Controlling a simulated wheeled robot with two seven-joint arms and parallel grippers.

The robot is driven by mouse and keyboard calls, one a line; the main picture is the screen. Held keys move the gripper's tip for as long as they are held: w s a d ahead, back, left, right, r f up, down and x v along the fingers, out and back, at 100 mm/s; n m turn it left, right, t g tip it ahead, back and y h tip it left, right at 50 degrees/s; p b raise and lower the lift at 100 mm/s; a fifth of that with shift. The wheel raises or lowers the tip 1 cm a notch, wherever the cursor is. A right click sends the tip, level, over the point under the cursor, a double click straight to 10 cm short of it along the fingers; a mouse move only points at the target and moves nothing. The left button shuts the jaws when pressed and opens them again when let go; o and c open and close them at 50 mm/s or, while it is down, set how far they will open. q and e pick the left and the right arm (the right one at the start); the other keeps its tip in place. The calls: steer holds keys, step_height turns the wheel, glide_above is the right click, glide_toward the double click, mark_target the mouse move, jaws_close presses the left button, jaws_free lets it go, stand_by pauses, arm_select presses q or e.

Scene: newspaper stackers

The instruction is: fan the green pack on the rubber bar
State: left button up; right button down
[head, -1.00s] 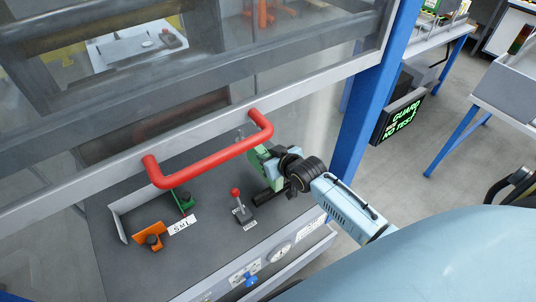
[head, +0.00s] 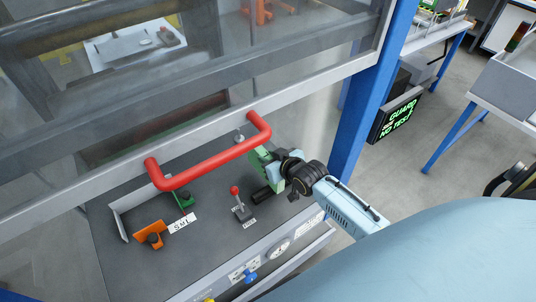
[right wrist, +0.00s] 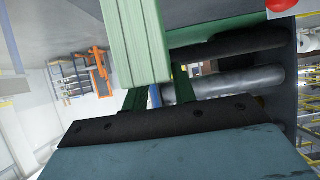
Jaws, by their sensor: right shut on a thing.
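The green pack (head: 256,160) is pale green with fine lines along its side. It stands near the right end of the red handle, and it fills the upper middle of the right wrist view (right wrist: 137,42). My right gripper (head: 272,170) is shut on it; dark green fingers show at its lower end in the wrist view (right wrist: 155,95). The black rubber bar (head: 262,193) lies on the grey deck just below the pack. Dark round bars also show in the wrist view (right wrist: 230,42). Whether pack and bar touch is unclear. My left gripper is not in view.
A red handle (head: 215,157) on the clear guard crosses above the deck. A red-knobbed lever (head: 236,194), a green block (head: 184,200) and an orange block (head: 150,235) stand left of the bar. A blue post (head: 362,120) rises at the right.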

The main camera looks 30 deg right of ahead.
steer(key=shift+s, duration=0.15)
steer(key=shift+s+d+p, duration=0.1)
steer(key=shift+s+p, duration=0.45)
steer(key=shift+s, duration=0.1)
steer(key=shift+s+f+p, duration=0.15)
steer(key=shift+s+p, duration=0.35)
steer(key=shift+s, duration=0.2)
steer(key=shift+s, duration=0.1)
steer(key=shift+s+d+f+p, duration=0.1)
steer(key=shift+s+p, duration=0.35)
steer(key=shift+s, duration=0.2)
steer(key=shift+s, duration=0.1)
steer(key=shift+s+p, duration=0.55)
steer(key=shift+s, duration=0.1)
steer(key=shift+s, duration=0.15)
